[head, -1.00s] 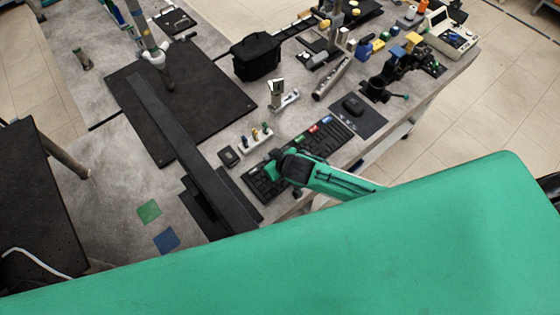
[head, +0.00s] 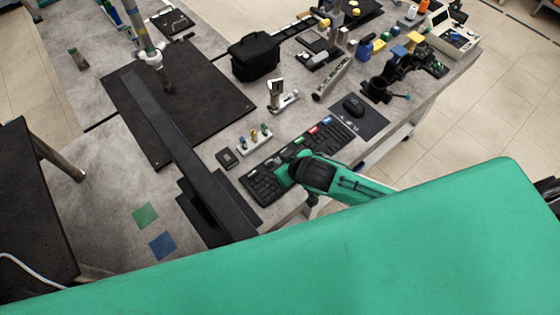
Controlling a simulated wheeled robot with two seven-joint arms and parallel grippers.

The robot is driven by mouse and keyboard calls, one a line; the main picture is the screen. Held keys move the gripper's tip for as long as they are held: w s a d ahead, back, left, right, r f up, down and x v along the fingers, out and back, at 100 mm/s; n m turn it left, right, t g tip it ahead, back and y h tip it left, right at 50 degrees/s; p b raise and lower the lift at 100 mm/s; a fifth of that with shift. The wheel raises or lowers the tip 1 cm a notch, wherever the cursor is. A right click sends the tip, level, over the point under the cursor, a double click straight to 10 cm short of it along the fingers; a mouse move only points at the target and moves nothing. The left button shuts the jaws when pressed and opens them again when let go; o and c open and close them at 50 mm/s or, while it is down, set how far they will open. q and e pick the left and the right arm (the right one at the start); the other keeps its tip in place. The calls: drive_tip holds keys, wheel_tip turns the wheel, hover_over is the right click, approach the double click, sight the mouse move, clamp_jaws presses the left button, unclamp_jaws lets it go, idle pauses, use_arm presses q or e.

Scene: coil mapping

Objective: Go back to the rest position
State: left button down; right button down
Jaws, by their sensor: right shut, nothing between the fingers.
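My right gripper (head: 287,176) shows at the end of a green and black arm that comes in from the lower right. It is over the front edge of the black keyboard (head: 264,184), and its fingertips are small and dark against the keys. It is shut and holds nothing. My left gripper is not in view. A large green part of my own body fills the lower part of the picture and hides the near floor and table edge.
The table holds a mouse (head: 353,105) on a dark pad, a white holder (head: 255,141) with several coloured pegs, a black bag (head: 254,57) and a black mat (head: 215,85). A green square (head: 145,215) and a blue square (head: 162,245) lie at left. Floor is clear at right.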

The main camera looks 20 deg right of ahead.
idle(0.5)
drive_tip(key=s+d+r+m+g+h, duration=0.1)
drive_tip(key=s+d+r+g+h, duration=0.3)
drive_tip(key=s, duration=0.6)
drive_tip(key=s+d+r+m+g+y, duration=0.1)
drive_tip(key=s+d, duration=0.5)
drive_tip(key=s, duration=0.4)
wheel_tip(320, 180, down, 36)
drive_tip(key=g+b, duration=0.1)
drive_tip(key=b, duration=0.3)
drive_tip(key=s+d+f+b, duration=0.1)
drive_tip(key=s+f+b, duration=0.1)
drive_tip(key=s+f, duration=0.8)
drive_tip(key=s+d+f+g+b, duration=0.1)
drive_tip(key=s+d+f+b, duration=0.1)
drive_tip(key=s+f, duration=0.7)
wheel_tip(320, 180, down, 4)
drive_tip(key=shift+s+r+g, duration=0.25)
drive_tip(key=shift+s+g, duration=0.05)
drive_tip(key=shift+s, duration=0.05)
